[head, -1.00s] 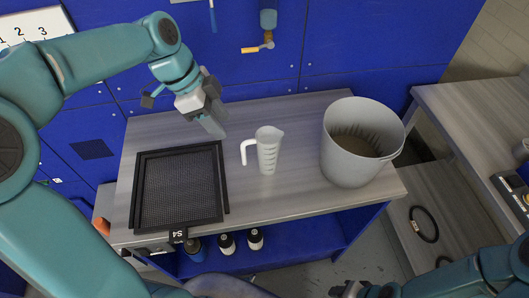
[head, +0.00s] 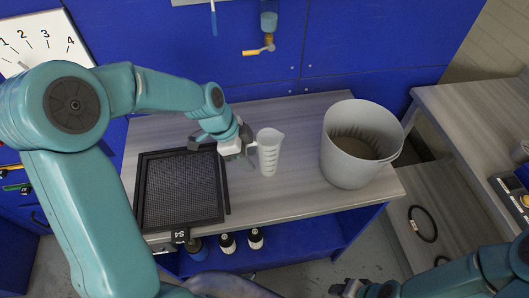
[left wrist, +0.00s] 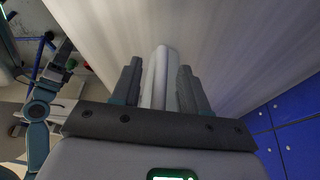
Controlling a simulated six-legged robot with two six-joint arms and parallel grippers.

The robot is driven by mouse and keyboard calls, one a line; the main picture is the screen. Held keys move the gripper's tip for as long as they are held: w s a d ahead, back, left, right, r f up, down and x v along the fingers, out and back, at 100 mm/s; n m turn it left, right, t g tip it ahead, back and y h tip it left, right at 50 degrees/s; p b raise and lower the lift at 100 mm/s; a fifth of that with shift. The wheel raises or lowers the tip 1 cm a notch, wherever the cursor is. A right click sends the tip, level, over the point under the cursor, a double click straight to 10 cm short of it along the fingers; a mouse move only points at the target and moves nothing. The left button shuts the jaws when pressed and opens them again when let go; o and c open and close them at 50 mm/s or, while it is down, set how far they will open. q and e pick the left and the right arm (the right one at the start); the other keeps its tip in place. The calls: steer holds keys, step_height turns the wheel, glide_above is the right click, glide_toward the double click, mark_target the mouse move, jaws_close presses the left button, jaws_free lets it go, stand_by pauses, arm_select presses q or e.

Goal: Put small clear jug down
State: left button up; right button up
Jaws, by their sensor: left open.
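The small clear jug (head: 270,155), whitish with graduation marks, stands upright on the grey worktop between a black mesh tray and a grey bucket. Its handle is on the left side. My left gripper (head: 247,152) is open at the handle side. In the left wrist view a pale upright strip (left wrist: 155,78), apparently the jug's handle, lies between the two open fingers (left wrist: 157,88). Whether a finger touches it I cannot tell. My right gripper (head: 348,288) is at the bottom edge, away from the worktop, and its jaws are unclear.
The black mesh tray (head: 223,205) lies left of the jug, under my left arm. The grey bucket (head: 351,165) stands close on the right. Several bottles (head: 228,243) stand on the shelf below. A blue panel wall (head: 360,50) closes off the back.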

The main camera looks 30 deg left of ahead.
arm_select(q)
steer(key=shift+s, duration=0.1)
steer(key=shift+c, duration=0.6)
jaws_close()
steer(key=shift+r, duration=0.15)
